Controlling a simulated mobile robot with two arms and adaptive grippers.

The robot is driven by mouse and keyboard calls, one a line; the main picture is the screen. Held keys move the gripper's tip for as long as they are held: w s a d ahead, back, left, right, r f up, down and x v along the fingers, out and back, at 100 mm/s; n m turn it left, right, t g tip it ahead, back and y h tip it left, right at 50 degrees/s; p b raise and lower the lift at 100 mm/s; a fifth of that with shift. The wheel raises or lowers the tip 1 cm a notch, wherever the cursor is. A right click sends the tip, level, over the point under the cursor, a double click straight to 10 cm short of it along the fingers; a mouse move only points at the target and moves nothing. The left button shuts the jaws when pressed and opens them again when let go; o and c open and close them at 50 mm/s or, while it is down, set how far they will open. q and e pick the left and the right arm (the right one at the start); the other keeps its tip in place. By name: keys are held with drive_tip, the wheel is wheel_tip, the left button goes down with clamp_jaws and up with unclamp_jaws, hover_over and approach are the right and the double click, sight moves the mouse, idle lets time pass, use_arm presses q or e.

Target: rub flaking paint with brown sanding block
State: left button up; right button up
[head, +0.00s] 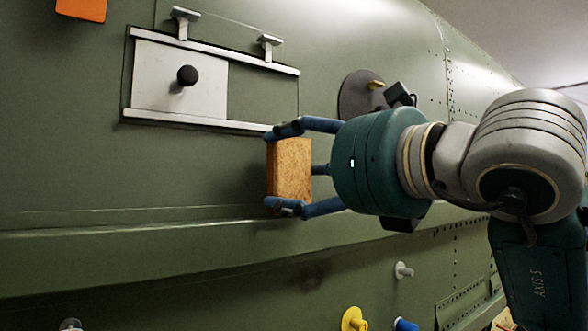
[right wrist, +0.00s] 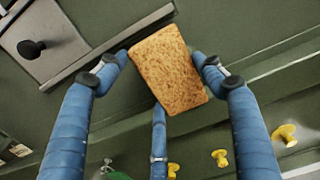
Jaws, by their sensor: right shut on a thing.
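The brown sanding block (head: 291,170) is held between the blue fingers of my right gripper (head: 287,168), close to the green fuselage skin (head: 60,180). In the right wrist view the block (right wrist: 168,70) sits between the fingertips of my right gripper (right wrist: 165,72), with a third finger below it. I cannot tell whether the block touches the skin. No flaking paint patch shows clearly; the skin behind the block is hidden. My left gripper is not in view.
A pale sliding panel (head: 150,80) with a black knob (head: 187,75) sits between rails above left of the block. A ledge (head: 130,246) runs below. A yellow knob (head: 354,319), a blue knob (head: 405,325) and a white peg (head: 403,270) stick out lower down.

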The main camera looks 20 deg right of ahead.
sight(311, 170)
drive_tip(key=shift+x, duration=1)
drive_tip(key=shift+w+d+f, duration=0.1)
drive_tip(key=shift+w+d, duration=0.15)
drive_tip(key=shift+d, duration=0.55)
drive_tip(key=shift+w+d+b, duration=0.2)
drive_tip(key=shift+d, duration=0.4)
drive_tip(key=shift+w+d+b, duration=0.15)
drive_tip(key=shift+d, duration=0.45)
drive_tip(key=shift+w, duration=0.1)
drive_tip(key=shift+s+a, duration=0.2)
drive_tip(key=shift+a, duration=0.5)
drive_tip(key=shift+s+a, duration=0.25)
drive_tip(key=shift+a, duration=0.4)
drive_tip(key=shift+s+a, duration=0.2)
drive_tip(key=shift+a, duration=0.5)
